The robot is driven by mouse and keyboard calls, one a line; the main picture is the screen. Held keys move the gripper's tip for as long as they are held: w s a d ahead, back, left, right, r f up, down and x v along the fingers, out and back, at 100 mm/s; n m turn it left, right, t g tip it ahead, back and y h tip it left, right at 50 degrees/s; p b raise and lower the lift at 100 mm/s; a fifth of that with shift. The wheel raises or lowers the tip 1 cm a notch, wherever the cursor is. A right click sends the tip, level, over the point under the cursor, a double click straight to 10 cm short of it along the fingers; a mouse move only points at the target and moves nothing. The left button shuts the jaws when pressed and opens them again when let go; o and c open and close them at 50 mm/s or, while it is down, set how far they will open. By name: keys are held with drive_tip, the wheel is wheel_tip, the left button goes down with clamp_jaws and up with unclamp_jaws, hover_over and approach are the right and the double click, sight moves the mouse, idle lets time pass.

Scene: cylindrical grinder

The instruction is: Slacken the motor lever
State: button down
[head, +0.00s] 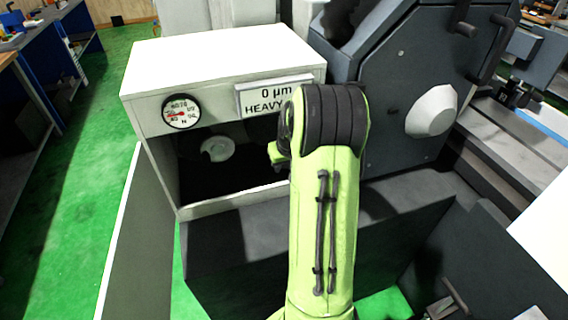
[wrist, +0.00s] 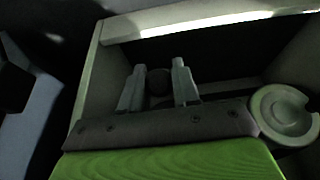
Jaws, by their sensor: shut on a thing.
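My gripper (wrist: 158,84) is inside the open compartment of the white cabinet (head: 225,65). In the wrist view its two grey fingers are shut on a dark round knob (wrist: 158,78), which looks like the end of the motor lever. The rest of the lever is lost in the dark.
The cabinet front carries a dial gauge (head: 182,112) and a display (head: 275,96) reading 0 µm and HEAVY. The compartment's walls and top edge (wrist: 200,24) surround my gripper. A dark machine housing (head: 410,85) stands at the right.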

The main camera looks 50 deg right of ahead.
drive_tip(key=shift+f, duration=0.1)
drive_tip(key=b, duration=0.2)
drive_tip(key=f+t+b, duration=0.1)
drive_tip(key=b, duration=0.1)
drive_tip(key=shift+s+f+h+b, duration=0.25)
drive_tip(key=shift+s+h+b, duration=0.05)
drive_tip(key=f+t+b, duration=0.1)
drive_tip(key=b, duration=0.4)
drive_tip(key=s+a+f+t+h+b, duration=0.1)
drive_tip(key=t+b, duration=0.1)
drive_tip(key=b, duration=0.3)
drive_tip(key=shift+s+f+h, duration=0.1)
drive_tip(key=shift+f+h, duration=0.05)
drive_tip(key=shift+h, duration=0.15)
drive_tip(key=c, duration=0.9)
unclamp_jaws()
